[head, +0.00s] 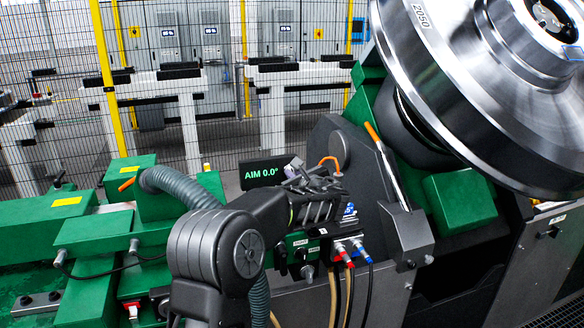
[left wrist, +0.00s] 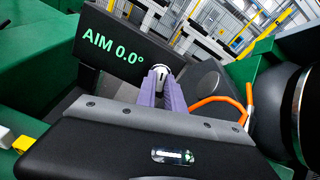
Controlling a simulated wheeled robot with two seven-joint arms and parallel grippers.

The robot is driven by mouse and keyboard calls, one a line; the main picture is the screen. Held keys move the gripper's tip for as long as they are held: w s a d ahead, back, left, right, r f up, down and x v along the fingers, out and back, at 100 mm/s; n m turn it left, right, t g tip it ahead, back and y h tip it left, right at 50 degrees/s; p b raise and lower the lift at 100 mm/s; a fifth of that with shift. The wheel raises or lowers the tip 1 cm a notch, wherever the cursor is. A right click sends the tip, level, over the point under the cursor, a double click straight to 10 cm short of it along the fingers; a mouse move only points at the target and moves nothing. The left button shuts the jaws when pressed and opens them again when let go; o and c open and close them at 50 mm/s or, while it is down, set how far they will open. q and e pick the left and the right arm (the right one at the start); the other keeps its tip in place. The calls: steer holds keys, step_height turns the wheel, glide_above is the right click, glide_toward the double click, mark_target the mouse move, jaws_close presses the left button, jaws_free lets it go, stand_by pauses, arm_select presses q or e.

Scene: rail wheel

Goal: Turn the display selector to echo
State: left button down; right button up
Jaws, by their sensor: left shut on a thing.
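The display (head: 265,172) is a dark box that reads "AIM 0.0°" in green; it shows larger in the left wrist view (left wrist: 113,47). A small round knob with a white mark (left wrist: 159,71), which looks like the display selector, sits by the display's lower right edge. My left gripper (head: 295,170) is beside the display. Its two purple fingers (left wrist: 163,84) are shut on the knob from both sides. The knob is hidden behind the gripper in the head view. No label for echo is readable. My right gripper is out of view.
A big steel wheel (head: 470,90) stands at the right on green machinery (head: 460,200). An orange-tipped lever (head: 385,160) rises right of my gripper. Hoses with red and blue fittings (head: 350,250) hang below. An orange loop (left wrist: 225,100) lies close to the fingers. A mesh fence stands behind.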

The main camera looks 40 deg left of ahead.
arm_select(q)
steer(key=shift+m, duration=0.3)
steer(key=shift+r+m+p, duration=0.1)
steer(key=shift+m+p, duration=0.6)
steer(key=shift+p, duration=0.35)
steer(key=shift+m+p, duration=1.35)
steer(key=shift+m, duration=0.15)
steer(key=m, duration=0.4)
steer(key=shift+m, duration=0.4)
